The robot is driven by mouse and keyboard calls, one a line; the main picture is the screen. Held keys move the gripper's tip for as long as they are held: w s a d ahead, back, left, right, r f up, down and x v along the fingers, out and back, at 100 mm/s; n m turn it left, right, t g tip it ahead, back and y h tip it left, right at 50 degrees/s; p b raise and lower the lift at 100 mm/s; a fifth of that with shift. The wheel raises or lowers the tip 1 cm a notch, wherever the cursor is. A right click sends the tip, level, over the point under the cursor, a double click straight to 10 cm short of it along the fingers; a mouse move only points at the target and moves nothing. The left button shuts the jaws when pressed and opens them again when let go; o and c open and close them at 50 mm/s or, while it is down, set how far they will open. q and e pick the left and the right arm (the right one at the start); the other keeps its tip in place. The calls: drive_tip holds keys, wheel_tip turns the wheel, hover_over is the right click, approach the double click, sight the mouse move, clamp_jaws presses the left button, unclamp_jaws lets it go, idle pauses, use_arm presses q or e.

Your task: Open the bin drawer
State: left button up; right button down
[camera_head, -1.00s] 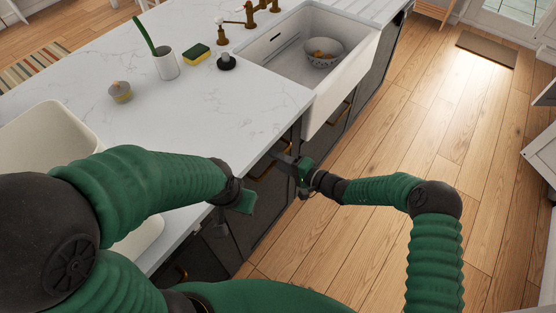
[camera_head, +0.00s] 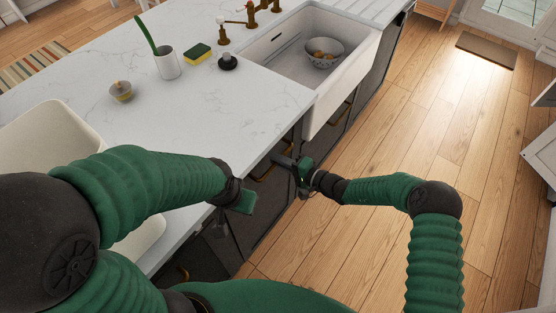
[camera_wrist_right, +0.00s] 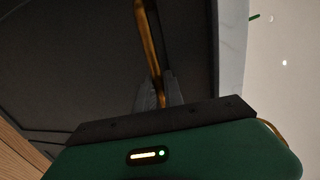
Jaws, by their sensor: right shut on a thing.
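The bin drawer is a dark front under the counter edge, with a brass bar handle. In the right wrist view the dark drawer front (camera_wrist_right: 70,60) fills the left and middle, and the brass handle (camera_wrist_right: 148,40) runs down between the fingers. My right gripper (camera_wrist_right: 158,92) is shut on this handle. In the head view my right gripper (camera_head: 287,162) reaches the cabinet face just below the counter edge. My left gripper (camera_head: 243,200) hangs over the counter's front edge, away from the handle; its fingers are too hidden to judge.
The white marble counter (camera_head: 200,115) holds a cup with a green brush (camera_head: 167,64), a sponge (camera_head: 198,53) and a small pot (camera_head: 121,91). A sink (camera_head: 350,68) with a bowl (camera_head: 323,52) lies beyond. Wooden floor (camera_head: 440,130) at the right is clear.

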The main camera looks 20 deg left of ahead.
drive_tip(key=shift+s+d+f, duration=0.15)
drive_tip(key=shift+d+f, duration=0.05)
drive_tip(key=shift+f, duration=0.1)
idle(0.5)
